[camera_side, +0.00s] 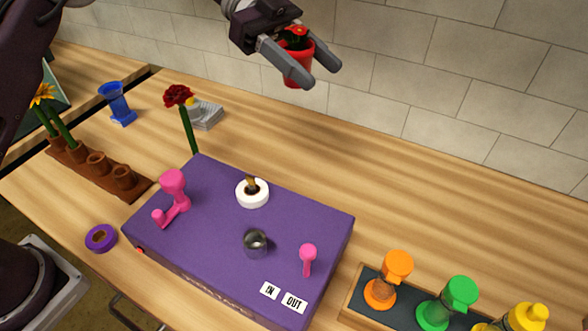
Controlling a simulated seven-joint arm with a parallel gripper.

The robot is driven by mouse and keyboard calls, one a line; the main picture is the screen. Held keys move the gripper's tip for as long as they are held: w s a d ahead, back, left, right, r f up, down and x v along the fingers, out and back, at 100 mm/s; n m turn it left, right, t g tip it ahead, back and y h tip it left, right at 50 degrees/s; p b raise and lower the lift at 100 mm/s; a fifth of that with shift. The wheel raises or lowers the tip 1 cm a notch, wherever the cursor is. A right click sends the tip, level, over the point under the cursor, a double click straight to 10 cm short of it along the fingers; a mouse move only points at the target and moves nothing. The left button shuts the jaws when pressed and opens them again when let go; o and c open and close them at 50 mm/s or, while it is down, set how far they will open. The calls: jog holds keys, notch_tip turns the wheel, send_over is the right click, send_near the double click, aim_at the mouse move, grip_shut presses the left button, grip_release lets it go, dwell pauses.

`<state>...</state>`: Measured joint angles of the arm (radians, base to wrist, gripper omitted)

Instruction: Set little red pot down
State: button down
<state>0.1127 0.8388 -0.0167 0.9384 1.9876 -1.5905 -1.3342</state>
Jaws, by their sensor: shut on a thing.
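My gripper (300,70) is at the top middle of the side view, shut on the little red pot (299,66). The pot is held upright, well above the wooden table (390,195), near the tiled wall. One finger is on each side of the pot, and part of the pot is hidden behind a finger.
A purple box (210,235) with pink levers and a white ring stands in the middle. Orange, green and yellow bottles (460,303) stand at the lower right. A blue vase (117,104), brown rack (98,163), red flower (180,97) and purple ring (101,238) are left.

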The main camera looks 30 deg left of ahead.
jog(key=f, duration=2.2)
jog(key=shift+w+a+f, duration=0.1)
jog(key=shift+a+f, duration=0.05)
jog(key=shift+a, duration=0.05)
jog(key=shift+f, duration=0.2)
jog(key=c, duration=0.6)
grip_release()
jog(key=shift+c, duration=0.2)
jog(key=shift+r, duration=0.1)
